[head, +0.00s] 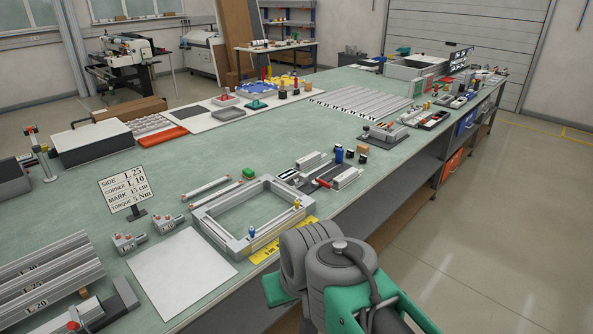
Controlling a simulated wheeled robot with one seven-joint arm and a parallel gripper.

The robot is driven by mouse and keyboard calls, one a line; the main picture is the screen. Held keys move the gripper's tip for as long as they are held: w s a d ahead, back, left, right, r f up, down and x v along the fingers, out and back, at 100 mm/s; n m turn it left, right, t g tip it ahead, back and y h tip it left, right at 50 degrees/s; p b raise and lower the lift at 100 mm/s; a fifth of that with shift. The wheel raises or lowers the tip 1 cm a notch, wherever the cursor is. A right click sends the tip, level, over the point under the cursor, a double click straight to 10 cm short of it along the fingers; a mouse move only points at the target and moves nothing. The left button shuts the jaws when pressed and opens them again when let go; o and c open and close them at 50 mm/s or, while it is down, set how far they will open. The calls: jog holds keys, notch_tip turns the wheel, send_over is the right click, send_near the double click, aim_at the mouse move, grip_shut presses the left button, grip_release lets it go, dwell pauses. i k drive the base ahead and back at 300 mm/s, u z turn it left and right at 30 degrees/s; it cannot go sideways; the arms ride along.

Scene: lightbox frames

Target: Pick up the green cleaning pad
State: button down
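A small bright green block, which looks like the green cleaning pad (249,173), lies flat on the pale green bench top (190,170). It is just behind the far edge of a grey rectangular metal frame (207,217) and to the right of a thin metal bar with reddish ends (207,188). Nothing touches the pad. My arm's grey and green links rise at the bottom right, in front of the bench. My gripper cannot be made out in this view, so its fingers are hidden or out of frame.
Left of the frame are a white sheet (180,272), two small metal blocks and a sign on a stand (125,192). Grey clamps (343,177) and small bottles stand to the right. A yellow label (283,241) lies at the near edge. The bench behind the pad is clear.

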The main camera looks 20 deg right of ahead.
aim_at(248, 173)
jog(key=z, duration=0.7)
jog(key=k, duration=0.65)
jog(key=z, duration=0.65)
jog(key=i, duration=1.9)
jog(key=u, duration=0.75)
